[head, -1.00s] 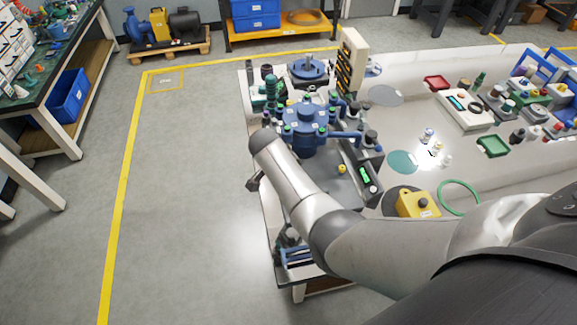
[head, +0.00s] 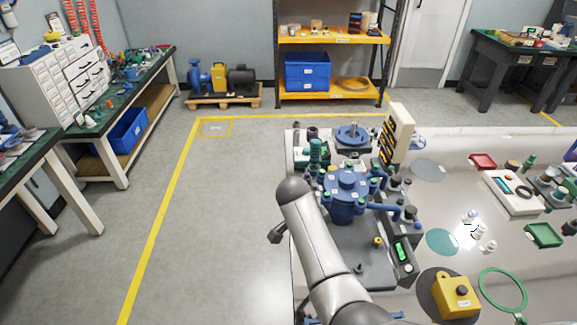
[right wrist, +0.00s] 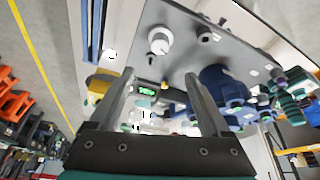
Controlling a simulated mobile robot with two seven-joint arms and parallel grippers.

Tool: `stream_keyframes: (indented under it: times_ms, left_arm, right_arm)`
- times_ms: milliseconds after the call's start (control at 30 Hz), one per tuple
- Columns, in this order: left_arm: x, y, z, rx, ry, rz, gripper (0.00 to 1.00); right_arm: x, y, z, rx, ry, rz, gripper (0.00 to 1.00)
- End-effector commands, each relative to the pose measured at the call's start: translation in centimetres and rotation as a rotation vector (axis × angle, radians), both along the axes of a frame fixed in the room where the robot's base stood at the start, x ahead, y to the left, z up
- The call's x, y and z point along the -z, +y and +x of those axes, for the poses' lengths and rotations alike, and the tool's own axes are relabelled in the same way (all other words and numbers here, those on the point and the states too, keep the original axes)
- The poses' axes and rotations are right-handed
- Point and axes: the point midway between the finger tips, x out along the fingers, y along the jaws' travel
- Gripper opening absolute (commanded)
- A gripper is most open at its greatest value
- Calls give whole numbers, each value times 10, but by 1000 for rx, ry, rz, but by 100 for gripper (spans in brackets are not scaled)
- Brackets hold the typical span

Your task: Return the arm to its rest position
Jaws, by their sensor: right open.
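My right arm (head: 318,245) rises from the bottom of the head view, over the front left of the test bench. Its dark gripper (head: 277,233) shows only in part, at the left of the arm, over the bench's left edge. In the right wrist view the two fingers of the right gripper (right wrist: 160,88) are spread apart with nothing between them. The blue test vessel (head: 347,195) with green-capped fittings stands on the grey rig plate, right of the arm. It also shows beyond the fingers in the right wrist view (right wrist: 222,85). My left gripper is out of view.
The bench holds a yellow button box (head: 456,296), a green ring (head: 503,290), a green tray (head: 543,235) and a red tray (head: 483,161). Open floor (head: 225,230) lies left of the bench. A workbench (head: 105,120) stands far left.

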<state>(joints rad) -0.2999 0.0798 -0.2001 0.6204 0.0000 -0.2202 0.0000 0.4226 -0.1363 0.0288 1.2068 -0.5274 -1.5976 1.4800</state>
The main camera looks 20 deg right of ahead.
Motion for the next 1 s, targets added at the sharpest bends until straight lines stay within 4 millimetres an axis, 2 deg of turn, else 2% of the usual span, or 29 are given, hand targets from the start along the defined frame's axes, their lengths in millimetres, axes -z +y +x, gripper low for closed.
stream_keyframes:
  times_ms: [167, 267, 400, 567, 800, 1000]
  left_arm:
    - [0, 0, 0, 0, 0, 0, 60]
    - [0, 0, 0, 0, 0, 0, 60]
    - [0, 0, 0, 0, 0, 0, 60]
    - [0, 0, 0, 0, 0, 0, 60]
    - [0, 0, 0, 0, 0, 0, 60]
    - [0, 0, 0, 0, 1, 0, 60]
  right_arm:
    - [3, -2, -5, -25, 6, 3, 81]
    - [9, -6, -19, -98, 23, 13, 81]
    - [16, -11, -50, -296, 53, 34, 81]
    - [16, -9, -91, -575, 86, 52, 81]
    - [-3, 7, -154, -1025, 115, 56, 81]
    - [-23, 24, -188, -1292, 116, 50, 81]
